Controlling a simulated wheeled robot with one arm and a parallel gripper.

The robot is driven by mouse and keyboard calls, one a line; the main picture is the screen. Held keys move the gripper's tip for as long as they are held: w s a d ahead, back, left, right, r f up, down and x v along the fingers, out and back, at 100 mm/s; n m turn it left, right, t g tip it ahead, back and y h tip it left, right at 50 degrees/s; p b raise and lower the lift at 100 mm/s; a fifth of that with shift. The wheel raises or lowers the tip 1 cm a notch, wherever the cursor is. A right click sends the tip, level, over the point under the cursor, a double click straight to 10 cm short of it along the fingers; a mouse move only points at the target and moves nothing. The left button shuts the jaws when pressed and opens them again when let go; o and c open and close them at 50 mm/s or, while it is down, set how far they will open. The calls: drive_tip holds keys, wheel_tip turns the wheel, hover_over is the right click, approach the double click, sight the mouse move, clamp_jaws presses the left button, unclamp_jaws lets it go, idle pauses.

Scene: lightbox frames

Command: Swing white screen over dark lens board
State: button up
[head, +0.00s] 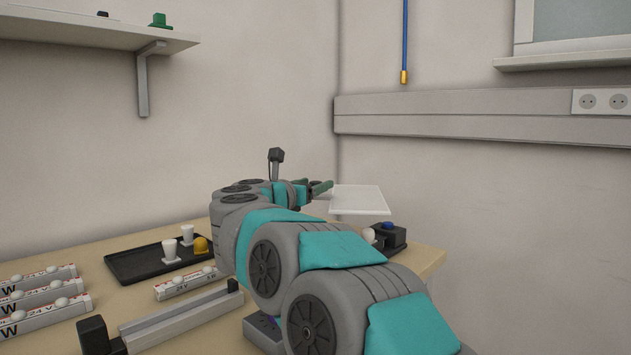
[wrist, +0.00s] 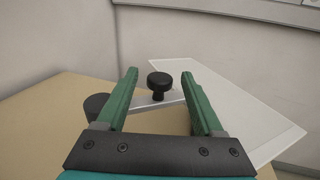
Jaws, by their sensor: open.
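The white screen (head: 359,200) is a thin pale panel, lying roughly level beyond my arm in the head view. In the wrist view the screen (wrist: 232,100) spreads to the right, behind and beside the right finger. A black round knob (wrist: 159,80) stands on a pale bar (wrist: 165,105) that runs toward the screen. My gripper (wrist: 160,74) is open, its green fingers on either side of the knob with gaps visible. The gripper (head: 320,188) also shows in the head view at the screen's left edge. I cannot clearly make out a dark lens board.
A dark cylinder (wrist: 97,105) stands by the left finger. A black tray (head: 130,262) with white cups and a yellow piece lies left of my arm. A black box with a blue knob (head: 391,235) is near the table's right edge. Walls stand behind.

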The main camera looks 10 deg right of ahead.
drive_tip(key=shift+w+d, duration=0.45)
drive_tip(key=shift+w, duration=0.1)
clamp_jaws()
idle(1.1)
